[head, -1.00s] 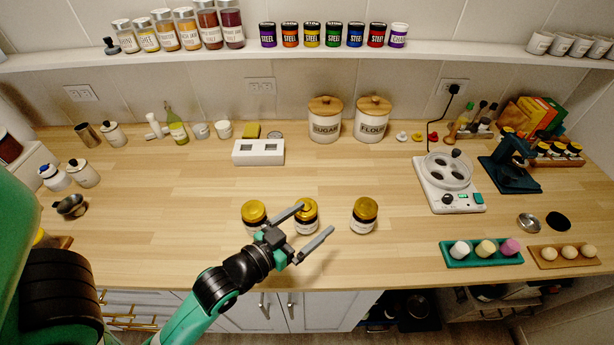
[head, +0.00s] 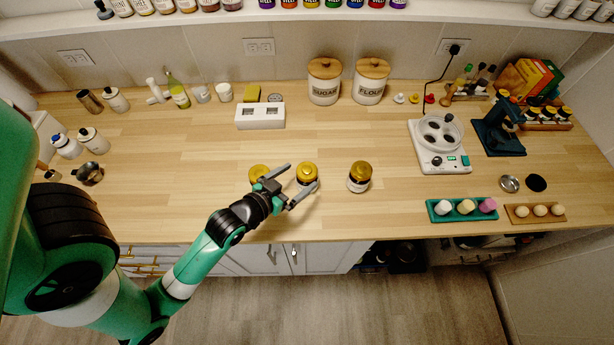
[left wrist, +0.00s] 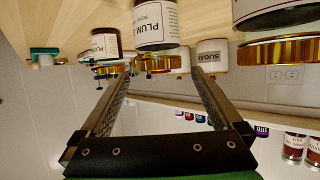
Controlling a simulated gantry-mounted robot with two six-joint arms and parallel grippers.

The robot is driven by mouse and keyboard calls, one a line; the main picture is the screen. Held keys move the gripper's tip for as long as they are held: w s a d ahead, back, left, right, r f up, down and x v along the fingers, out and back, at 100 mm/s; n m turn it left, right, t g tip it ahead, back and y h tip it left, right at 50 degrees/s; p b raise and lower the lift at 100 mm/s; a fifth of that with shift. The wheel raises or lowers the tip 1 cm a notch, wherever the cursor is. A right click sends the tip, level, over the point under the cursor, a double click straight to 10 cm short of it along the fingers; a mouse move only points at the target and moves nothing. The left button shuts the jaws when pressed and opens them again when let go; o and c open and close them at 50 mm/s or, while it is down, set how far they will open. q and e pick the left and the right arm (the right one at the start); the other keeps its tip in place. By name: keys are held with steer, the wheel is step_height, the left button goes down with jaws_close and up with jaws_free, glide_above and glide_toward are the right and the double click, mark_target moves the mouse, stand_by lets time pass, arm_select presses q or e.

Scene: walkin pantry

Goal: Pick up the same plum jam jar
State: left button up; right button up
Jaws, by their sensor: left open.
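Three dark jars with gold lids stand in a row near the front of the wooden counter: a left jar (head: 259,172), a middle jar (head: 307,171) and a right jar (head: 359,174). My left gripper (head: 303,176) is open and empty, its fingers pointing toward the middle jar. In the left wrist view, which is upside down, the middle jar (left wrist: 156,22) shows a "PLUM" label just beyond and between the open fingers (left wrist: 159,78). The right jar (left wrist: 105,45) also reads "PLUM" there. The left jar (left wrist: 275,50) is close beside one finger, its label mostly cut off. My right gripper is out of view.
A white appliance (head: 440,145) and a green tray (head: 438,217) are to the right. The counter around the jars is mostly clear.

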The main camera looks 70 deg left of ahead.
mark_target(303, 174)
arm_select(q)
steer(key=x, duration=0.5)
steer(key=shift+f+p, duration=0.2)
steer(key=shift+p, duration=0.1)
jaws_close()
